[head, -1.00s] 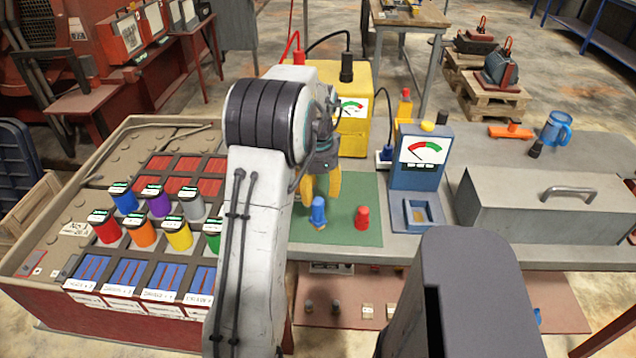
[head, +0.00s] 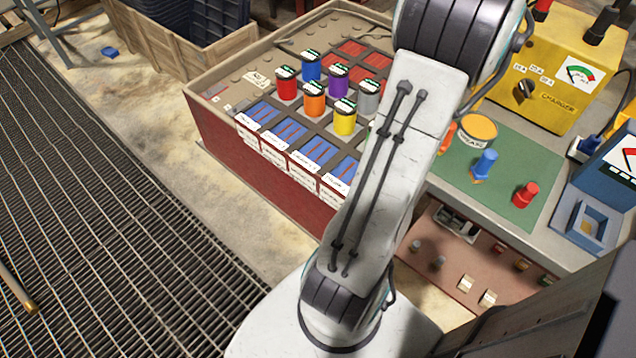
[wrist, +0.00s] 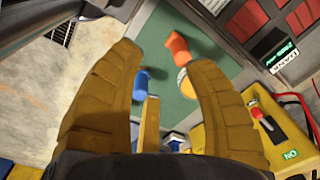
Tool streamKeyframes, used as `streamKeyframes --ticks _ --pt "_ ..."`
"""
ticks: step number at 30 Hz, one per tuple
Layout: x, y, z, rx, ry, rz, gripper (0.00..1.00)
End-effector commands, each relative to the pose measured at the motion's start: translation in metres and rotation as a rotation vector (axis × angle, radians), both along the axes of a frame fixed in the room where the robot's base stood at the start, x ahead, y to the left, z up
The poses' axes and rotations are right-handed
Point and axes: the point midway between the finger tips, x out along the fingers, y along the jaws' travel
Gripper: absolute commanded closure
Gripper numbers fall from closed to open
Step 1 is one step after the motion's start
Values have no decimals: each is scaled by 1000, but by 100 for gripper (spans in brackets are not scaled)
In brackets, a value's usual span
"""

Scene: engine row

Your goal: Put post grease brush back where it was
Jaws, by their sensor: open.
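On the green mat (head: 505,211) stand a blue capped piece with a tan base (head: 485,162), a red one (head: 527,194), and a round pot with an orange-yellow top (head: 478,129). An orange piece (head: 447,137) shows beside the pot, partly behind my arm. I cannot tell which of these is the post grease brush. In the wrist view my gripper (wrist: 165,58) is open, with nothing between its yellow fingers. Beyond them lie the blue piece (wrist: 140,84), the orange piece (wrist: 178,47) and the pot (wrist: 187,84). My gripper is outside the head view.
Left of the mat is a tray (head: 225,125) with several coloured cylinders and blue slots. A yellow charger (head: 560,75) stands behind the mat, and a blue meter (head: 606,170) stands to its right. A lower red shelf (head: 470,265) juts below.

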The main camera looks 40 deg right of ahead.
Motion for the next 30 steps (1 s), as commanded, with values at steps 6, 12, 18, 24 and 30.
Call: streamKeyframes --ticks 6,12,18,24,30 --pt "102 103 22 -64 -4 544 52" --pt "142 207 27 -125 -17 1026 52" --pt "142 303 21 -193 -38 1490 52" --pt "120 365 8 -253 -65 1857 52" --pt "101 395 -4 -293 -84 2076 52"
